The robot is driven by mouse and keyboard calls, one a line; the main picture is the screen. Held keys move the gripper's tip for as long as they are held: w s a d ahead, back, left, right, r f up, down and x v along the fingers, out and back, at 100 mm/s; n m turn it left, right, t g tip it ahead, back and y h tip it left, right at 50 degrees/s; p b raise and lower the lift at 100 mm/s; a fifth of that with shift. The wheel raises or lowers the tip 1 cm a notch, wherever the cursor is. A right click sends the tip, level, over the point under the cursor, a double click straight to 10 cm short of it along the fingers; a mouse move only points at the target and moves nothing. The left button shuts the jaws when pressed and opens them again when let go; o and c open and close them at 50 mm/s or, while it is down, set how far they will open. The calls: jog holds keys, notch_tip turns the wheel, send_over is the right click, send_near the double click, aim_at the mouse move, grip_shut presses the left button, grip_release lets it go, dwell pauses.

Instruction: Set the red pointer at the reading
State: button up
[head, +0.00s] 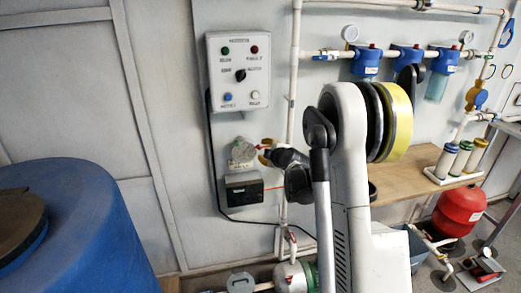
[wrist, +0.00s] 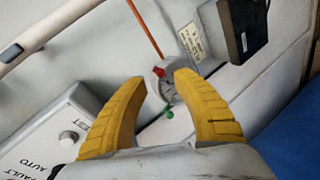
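A round pale gauge (head: 243,152) is fixed to the wall, below the grey control box. In the wrist view the gauge (wrist: 170,88) shows partly between and beyond my fingertips. A small red part (wrist: 159,72) shows on its near edge, and a small green part (wrist: 170,114) sits beside it; I cannot tell whether the red part is the pointer, nor read the dial. My gripper (wrist: 160,77) has its two yellow fingers apart, with nothing held between them. In the head view my gripper (head: 265,153) is just right of the gauge, small and partly hidden by my arm.
The control box (head: 239,73) with knob and buttons is above the gauge. A black box (head: 244,190) with a thin red line is below it. A white vertical pipe (head: 294,75) runs nearby. A blue tank (head: 75,235) stands at lower left; wall left of the gauge is clear.

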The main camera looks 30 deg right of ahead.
jog(key=d+v, duration=0.1)
jog(key=v, duration=0.5)
jog(key=shift+s+a, duration=0.35)
jog(key=shift+a, duration=0.15)
jog(key=shift+r, duration=0.1)
